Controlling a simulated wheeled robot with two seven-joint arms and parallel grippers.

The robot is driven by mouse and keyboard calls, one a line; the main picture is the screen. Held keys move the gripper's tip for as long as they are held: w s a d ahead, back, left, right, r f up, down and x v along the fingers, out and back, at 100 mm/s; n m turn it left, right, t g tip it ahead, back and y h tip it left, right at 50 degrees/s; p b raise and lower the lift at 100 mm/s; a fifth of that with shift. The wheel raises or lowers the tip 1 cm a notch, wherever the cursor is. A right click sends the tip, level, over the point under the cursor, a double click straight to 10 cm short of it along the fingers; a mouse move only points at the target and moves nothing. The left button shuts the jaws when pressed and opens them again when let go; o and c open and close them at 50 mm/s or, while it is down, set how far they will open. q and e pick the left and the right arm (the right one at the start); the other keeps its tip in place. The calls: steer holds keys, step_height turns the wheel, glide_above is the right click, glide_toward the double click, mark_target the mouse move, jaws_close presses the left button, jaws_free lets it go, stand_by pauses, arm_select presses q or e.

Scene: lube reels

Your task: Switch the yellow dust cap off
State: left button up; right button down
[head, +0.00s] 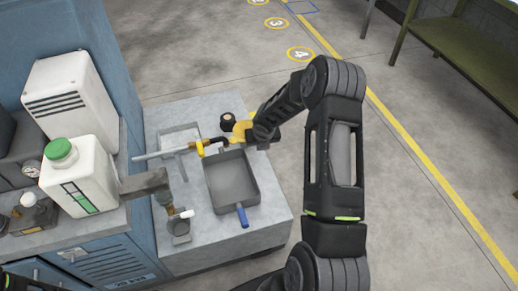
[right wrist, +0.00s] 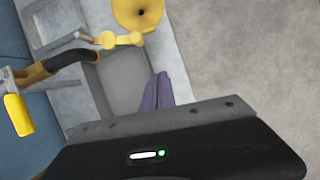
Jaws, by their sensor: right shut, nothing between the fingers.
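A yellow cap-like piece (right wrist: 18,115) hangs at the end of a grey fitting at the left of the right wrist view. I cannot tell which yellow piece is the dust cap. My right gripper (right wrist: 157,92) is shut and empty above the grey tray, apart from the cap-like piece. Its fingers are hard to make out in the head view. My left gripper is out of view.
A white bottle with a green lid (head: 62,150) stands on the cabinet at the left, near a grey spout (head: 145,182). Open floor lies to the right.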

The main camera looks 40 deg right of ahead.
steer(key=d+v, duration=0.1)
steer(key=v, duration=0.5)
steer(key=shift+d+p, duration=0.25)
steer(key=shift+p, duration=0.15)
steer(key=shift+s, duration=0.1)
steer(key=s+a+f+m+y, duration=0.2)
steer(key=a+m, duration=0.5)
steer(key=m, duration=0.1)
steer(key=s+a+f+m+y, duration=0.1)
steer(key=s+a+f+m, duration=0.15)
steer(key=a+m, duration=0.5)
steer(key=s+a+f+m+y, duration=0.1)
steer(key=a+f+m+y, duration=0.1)
steer(key=a+m, duration=0.6)
steer(key=s+a+f+m+g, duration=0.1)
steer(key=s+a+f+m, duration=0.1)
steer(key=s+a+m, duration=0.2)
steer(key=s+a+f+m+g+y, duration=0.1)
steer(key=s+a+m, duration=0.4)
steer(key=s+a, duration=0.6)
steer(key=s+f+g, duration=0.1)
steer(key=s, duration=0.3)
steer(key=shift+s+a+f, duration=0.25)
steer(key=shift+s+a, duration=0.1)
